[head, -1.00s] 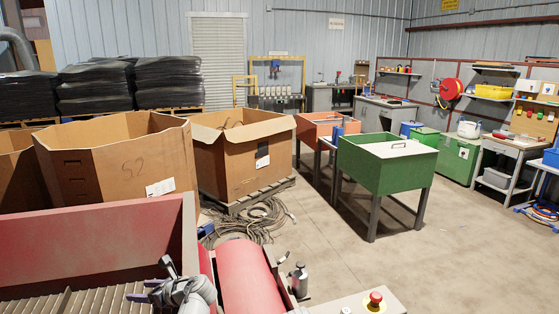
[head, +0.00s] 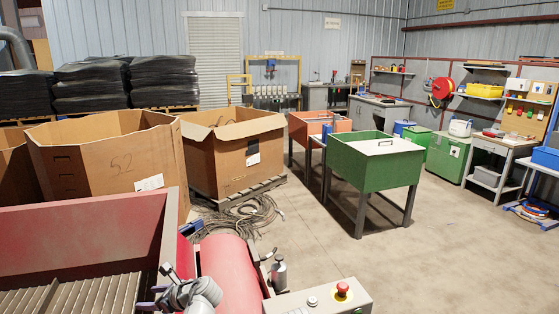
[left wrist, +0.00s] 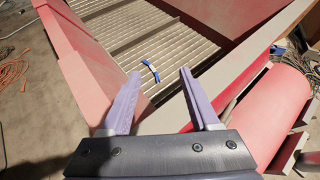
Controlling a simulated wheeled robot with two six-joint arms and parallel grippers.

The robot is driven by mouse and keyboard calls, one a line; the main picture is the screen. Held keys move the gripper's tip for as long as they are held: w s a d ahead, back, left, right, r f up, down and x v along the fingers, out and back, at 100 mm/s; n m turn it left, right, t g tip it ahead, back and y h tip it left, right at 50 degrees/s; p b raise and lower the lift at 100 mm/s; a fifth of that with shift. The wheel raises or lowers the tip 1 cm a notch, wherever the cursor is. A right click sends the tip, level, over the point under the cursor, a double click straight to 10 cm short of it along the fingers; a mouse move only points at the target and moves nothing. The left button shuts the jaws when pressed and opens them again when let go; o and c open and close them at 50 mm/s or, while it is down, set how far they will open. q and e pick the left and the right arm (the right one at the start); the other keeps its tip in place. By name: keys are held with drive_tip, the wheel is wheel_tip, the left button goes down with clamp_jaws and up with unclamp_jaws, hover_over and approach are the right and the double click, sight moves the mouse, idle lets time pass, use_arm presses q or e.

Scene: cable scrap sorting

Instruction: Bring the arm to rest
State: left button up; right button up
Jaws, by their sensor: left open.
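My left gripper (head: 157,287) is at the lower left of the head view, by the right edge of the red sorting machine (head: 80,238). In the left wrist view its two purple fingers (left wrist: 159,75) are spread wide with nothing between them. Beyond the fingertips, a small blue-and-white piece (left wrist: 151,71) lies on the machine's slatted bed (left wrist: 125,38), apart from the fingers. My right gripper is not in view.
A red roller cover (head: 232,275) and a control box with a red button (head: 342,290) stand close to my left arm. Cardboard boxes (head: 105,165), loose cables (head: 245,215) and a green bin (head: 375,170) lie beyond.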

use_arm(q)
drive_tip(key=s+d+f+n+g+h+b, duration=0.25)
drive_tip(key=s+d+f+n+h, duration=0.3)
drive_tip(key=d, duration=0.45)
drive_tip(key=s+d+f+n+g+h+b, duration=0.1)
drive_tip(key=s+d+f+n+h+b, duration=0.15)
drive_tip(key=s+d+f+n, duration=0.5)
drive_tip(key=s+d+f+n+g+h+b, duration=0.25)
drive_tip(key=d+f+n+b, duration=0.2)
drive_tip(key=d+f, duration=0.55)
wheel_tip(320, 180, up, 18)
drive_tip(key=d+t+p, duration=0.1)
drive_tip(key=p, duration=1.6)
drive_tip(key=shift+s+d+r, duration=0.15)
drive_tip(key=shift+d+r, duration=0.1)
drive_tip(key=shift+d, duration=0.1)
